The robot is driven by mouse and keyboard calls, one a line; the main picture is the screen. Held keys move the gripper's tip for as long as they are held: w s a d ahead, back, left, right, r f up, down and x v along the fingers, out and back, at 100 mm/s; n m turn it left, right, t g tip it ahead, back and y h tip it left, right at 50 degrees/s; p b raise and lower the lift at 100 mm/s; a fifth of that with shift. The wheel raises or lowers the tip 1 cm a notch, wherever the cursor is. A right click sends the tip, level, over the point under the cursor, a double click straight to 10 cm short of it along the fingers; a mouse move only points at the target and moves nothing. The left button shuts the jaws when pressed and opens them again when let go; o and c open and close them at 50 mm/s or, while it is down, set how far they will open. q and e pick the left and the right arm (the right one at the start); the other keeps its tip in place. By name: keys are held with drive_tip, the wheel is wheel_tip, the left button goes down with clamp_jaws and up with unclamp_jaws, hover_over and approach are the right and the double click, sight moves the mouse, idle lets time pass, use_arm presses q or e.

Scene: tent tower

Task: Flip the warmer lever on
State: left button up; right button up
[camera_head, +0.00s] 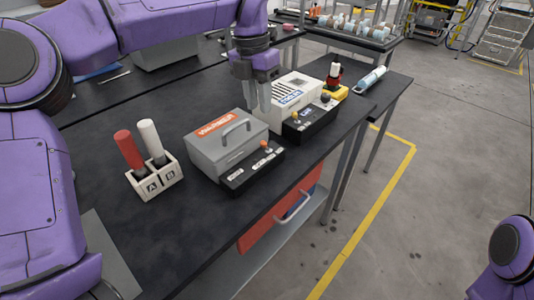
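The warmer (205,155) is a grey box with a handle on top and an orange label, standing on the black table. A black control panel (240,180) sits at its front, and a small lever with an orange knob (264,145) rises from the panel's right part. My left gripper (258,108) points down just behind the warmer, beside the white box, apart from the lever. Its two grey fingers look close together, and I cannot tell whether a gap lies between them. It holds nothing that I can see. My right gripper is out of view.
A white box (296,84) with a blue label and its own black panel (310,121) stands right of the warmer. A white holder (155,180) with a red and a white stick stands at left. The table's front (220,225) is clear. A white-and-blue tube (370,80) lies at far right.

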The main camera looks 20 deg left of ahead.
sight(262, 143)
use_arm(q)
drive_tip(key=f, duration=0.7)
drive_tip(key=d+f, duration=0.1)
drive_tip(key=f, duration=0.2)
drive_tip(key=shift+s+f, duration=0.3)
drive_tip(key=shift+s, duration=0.05)
